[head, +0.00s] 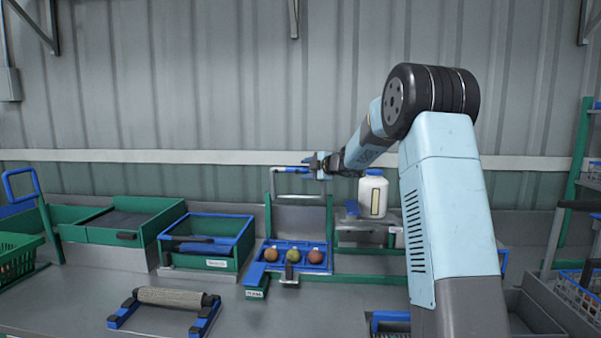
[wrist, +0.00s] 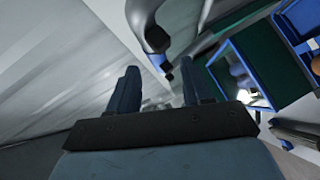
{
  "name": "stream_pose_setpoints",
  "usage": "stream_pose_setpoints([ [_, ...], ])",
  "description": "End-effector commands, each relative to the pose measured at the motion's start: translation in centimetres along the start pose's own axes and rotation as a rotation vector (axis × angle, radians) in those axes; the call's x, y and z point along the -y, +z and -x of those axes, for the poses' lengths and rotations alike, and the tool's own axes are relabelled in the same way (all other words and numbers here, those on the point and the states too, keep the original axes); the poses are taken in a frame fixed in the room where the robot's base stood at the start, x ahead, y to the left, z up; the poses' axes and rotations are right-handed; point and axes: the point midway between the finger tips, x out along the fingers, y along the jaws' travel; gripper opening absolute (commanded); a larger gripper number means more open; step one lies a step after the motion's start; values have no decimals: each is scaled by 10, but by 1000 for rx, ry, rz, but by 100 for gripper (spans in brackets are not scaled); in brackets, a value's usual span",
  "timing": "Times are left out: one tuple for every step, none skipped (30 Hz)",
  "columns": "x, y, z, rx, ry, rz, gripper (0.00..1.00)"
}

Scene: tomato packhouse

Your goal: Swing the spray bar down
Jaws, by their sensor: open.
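The spray bar (head: 291,169) is a raised grey bar with a blue section, level above a green-posted frame at mid-picture in the head view. Below it, several tomatoes (head: 292,254) of differing colour sit in a blue tray (head: 259,271). My gripper (head: 314,166) is at the bar's right end, high above the bench. In the wrist view my gripper (wrist: 160,82) has its two fingers apart, with a curved grey part (wrist: 149,28) beyond them, probably the bar. I cannot tell whether the fingers touch it.
A white bottle (head: 373,195) stands close right of my gripper. Green bins (head: 131,220) and a blue-rimmed box (head: 206,240) are at left. A grey roller (head: 172,297) on blue supports lies in front. A crate rack (head: 577,283) stands at far right.

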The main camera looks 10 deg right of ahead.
Motion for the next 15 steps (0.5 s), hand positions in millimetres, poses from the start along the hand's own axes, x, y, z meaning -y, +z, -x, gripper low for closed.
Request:
stream_pose_setpoints([
  [1, 0, -10, -1, -1, -1, 49],
  [1, 1, -15, 0, -1, -1, 49],
  [1, 1, -21, 0, -1, -1, 49],
  [1, 1, -25, 0, 0, -1, 49],
  [1, 1, -30, 0, 0, -1, 49],
  [1, 0, -35, 0, 0, 0, 49],
  [0, 0, -38, 0, 0, 0, 49],
  [0, 0, -42, 1, 0, 0, 49],
  [0, 1, -46, 1, 0, 0, 49],
  [0, 1, -48, 1, 0, -1, 49],
  [0, 1, -50, 1, 0, -1, 49],
  [0, 1, -52, 1, 0, -1, 49],
  [0, 1, -53, 1, 1, -1, 49],
  [0, 1, -54, 1, 1, -1, 49],
  [-1, 1, -55, 1, 1, -1, 49],
])
